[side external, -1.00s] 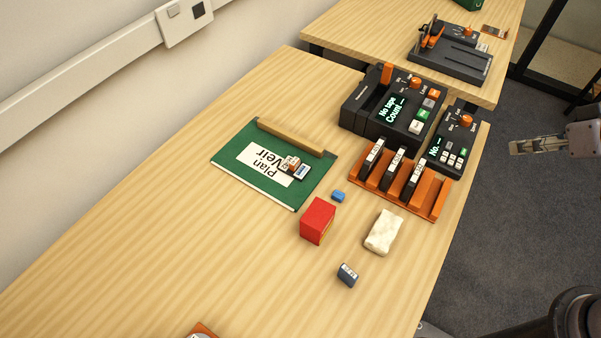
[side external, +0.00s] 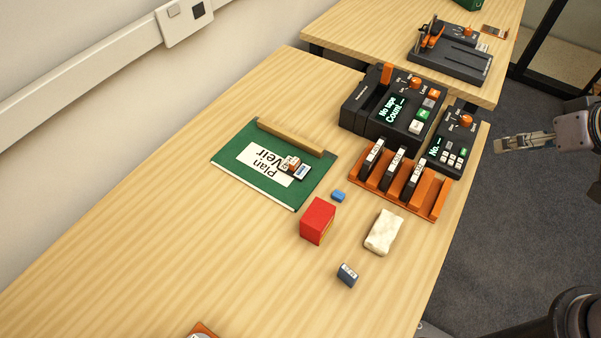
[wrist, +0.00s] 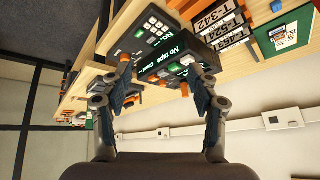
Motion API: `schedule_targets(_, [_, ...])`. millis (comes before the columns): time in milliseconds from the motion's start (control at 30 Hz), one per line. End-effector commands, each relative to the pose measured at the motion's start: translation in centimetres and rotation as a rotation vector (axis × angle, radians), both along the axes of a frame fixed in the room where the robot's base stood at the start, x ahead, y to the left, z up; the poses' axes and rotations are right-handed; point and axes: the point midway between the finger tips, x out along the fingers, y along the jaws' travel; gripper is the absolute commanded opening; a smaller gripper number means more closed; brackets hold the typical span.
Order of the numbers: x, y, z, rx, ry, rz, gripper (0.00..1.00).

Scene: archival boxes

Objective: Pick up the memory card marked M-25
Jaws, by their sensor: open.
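Two small cards lie together on the green folder, one orange and white (side external: 290,163) and one blue and white (side external: 302,172). Their marks are too small to read, so I cannot tell which is M-25. The green folder (side external: 230,165) lies flat on the table with a white printed sheet on it; it also shows at the top right of the wrist view (wrist: 264,44). My gripper (side external: 500,146) is open and empty, off the table's right edge and well apart from the cards. Its two fingers also show spread in the wrist view (wrist: 162,74).
An orange rack (side external: 437,205) with several labelled tapes stands right of the folder, before two dark devices (side external: 362,112) (side external: 466,125). A red box (side external: 317,221), blue block (side external: 338,196), pale block (side external: 384,232) and small labelled blue-grey item (side external: 347,274) lie nearer. Left table is clear.

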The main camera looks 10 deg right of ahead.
Motion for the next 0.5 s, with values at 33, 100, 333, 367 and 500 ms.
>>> schedule_targets(33, [0.5, 1.7, 0.1, 0.044, 0.029, -0.017, 0.6])
schedule_targets(100, [0.8, 4.2, 0.1, 0.113, 0.085, -0.064, 0.6])
schedule_targets(333, [0.6, 13.2, -0.8, 0.285, 0.305, -0.27, 0.6])
schedule_targets(367, [0.5, 14.4, -1.0, 0.298, 0.333, -0.299, 0.6])
schedule_targets(500, [-1.1, 20.1, -2.2, 0.334, 0.463, -0.448, 0.6])
